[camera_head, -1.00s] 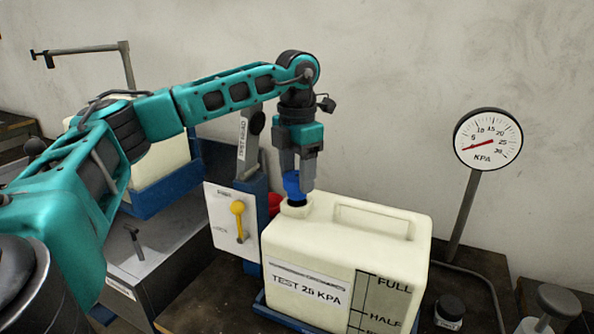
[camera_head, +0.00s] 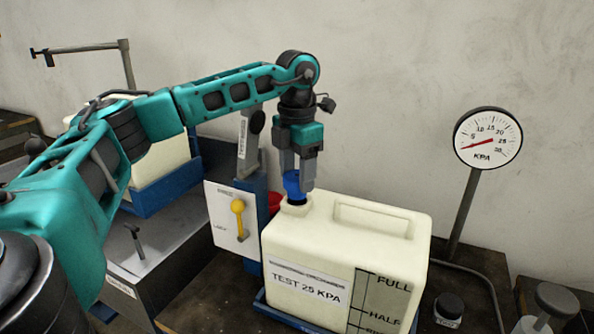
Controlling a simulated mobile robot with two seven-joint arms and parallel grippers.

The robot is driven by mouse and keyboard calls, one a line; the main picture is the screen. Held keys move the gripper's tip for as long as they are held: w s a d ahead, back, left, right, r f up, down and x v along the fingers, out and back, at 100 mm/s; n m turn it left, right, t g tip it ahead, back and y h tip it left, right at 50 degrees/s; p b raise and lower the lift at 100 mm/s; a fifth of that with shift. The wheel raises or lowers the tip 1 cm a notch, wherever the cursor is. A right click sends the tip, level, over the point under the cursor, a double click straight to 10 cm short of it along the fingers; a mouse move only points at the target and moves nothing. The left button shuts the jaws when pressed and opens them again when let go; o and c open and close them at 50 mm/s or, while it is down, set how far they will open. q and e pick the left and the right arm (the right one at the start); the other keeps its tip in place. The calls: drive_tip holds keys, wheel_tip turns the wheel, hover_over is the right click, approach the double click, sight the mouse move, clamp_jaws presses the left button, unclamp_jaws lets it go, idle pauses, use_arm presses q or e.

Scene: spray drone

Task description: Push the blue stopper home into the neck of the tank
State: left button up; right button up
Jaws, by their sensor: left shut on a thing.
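The cream tank (camera_head: 310,245) stands upright in a blue tray, labelled "TEST 25 KPA", with a level scale on its front. The blue stopper (camera_head: 293,186) is upright at the mouth of the tank's neck (camera_head: 294,208). Its wider blue part shows above the neck rim and a darker lower part meets the opening. My left gripper (camera_head: 296,176) points down from above and is shut on the stopper. How deep the stopper sits inside the neck is hidden. My right gripper is not in view.
A pressure gauge (camera_head: 488,138) on a post stands to the right, its needle near the low end. A panel with a yellow lever (camera_head: 239,218) stands left of the tank, with a red part (camera_head: 274,203) behind. A dark knob (camera_head: 449,307) sits at front right.

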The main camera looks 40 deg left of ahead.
sight(297, 175)
use_arm(q)
drive_tip(key=shift+f+b, duration=0.65)
drive_tip(key=shift+f, duration=0.85)
drive_tip(key=o, duration=1.5)
drive_tip(key=shift+r, duration=0.1)
wheel_tip(297, 175, up, 12)
drive_tip(key=shift+f+p, duration=0.1)
drive_tip(key=shift+p, duration=0.8)
drive_tip(key=shift+r, duration=0.5)
